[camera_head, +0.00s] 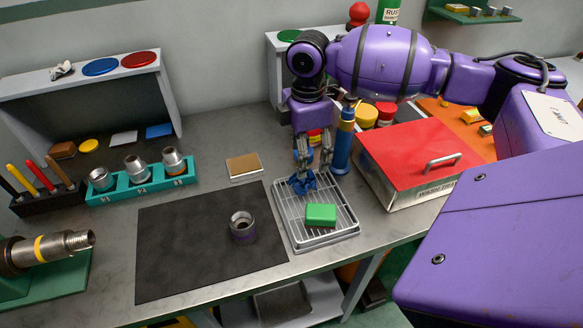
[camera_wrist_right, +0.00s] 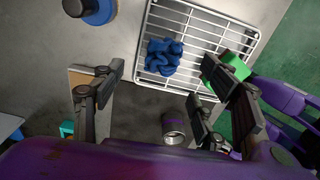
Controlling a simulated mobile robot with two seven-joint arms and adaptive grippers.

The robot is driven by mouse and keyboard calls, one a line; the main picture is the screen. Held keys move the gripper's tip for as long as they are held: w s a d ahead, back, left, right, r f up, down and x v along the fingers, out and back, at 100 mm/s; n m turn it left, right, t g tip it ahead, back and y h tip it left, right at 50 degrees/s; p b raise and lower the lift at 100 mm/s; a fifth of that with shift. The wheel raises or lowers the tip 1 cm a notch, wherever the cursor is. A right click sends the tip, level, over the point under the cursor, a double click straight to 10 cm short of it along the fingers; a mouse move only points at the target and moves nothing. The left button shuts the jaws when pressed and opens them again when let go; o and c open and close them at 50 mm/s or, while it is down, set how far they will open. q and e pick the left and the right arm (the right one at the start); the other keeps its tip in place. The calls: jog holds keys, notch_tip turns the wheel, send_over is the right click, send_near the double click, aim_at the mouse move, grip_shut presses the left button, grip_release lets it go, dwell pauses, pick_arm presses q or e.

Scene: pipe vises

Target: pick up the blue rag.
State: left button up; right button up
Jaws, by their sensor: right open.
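The blue rag (camera_head: 300,184) lies crumpled on a wire rack over a tray (camera_head: 284,228). In the right wrist view the rag (camera_wrist_right: 163,57) shows whole on the bars, between and beyond the fingers. My right gripper (camera_head: 314,158) points down over the rag, its fingers open with nothing between them. In the head view its fingers partly cover the rag's upper side; I cannot tell whether they touch it. My left gripper is not in view.
A green block (camera_head: 321,215) sits on the same rack, in front of the rag. A blue bottle (camera_head: 343,140) stands behind the rack, and a red-lidded metal box (camera_head: 420,160) to its right.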

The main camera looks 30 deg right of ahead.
aim_at(303, 181)
jog(key=shift+f, duration=0.35)
jog(key=shift+s+f, duration=0.2)
jog(key=shift+f, duration=0.35)
jog(key=shift+s+f, duration=0.15)
jog(key=shift+f, duration=0.35)
notch_tip(303, 181, down, 5)
jog(key=shift+a+r, duration=0.1)
jog(key=shift+a, duration=0.05)
jog(key=c, duration=0.8)
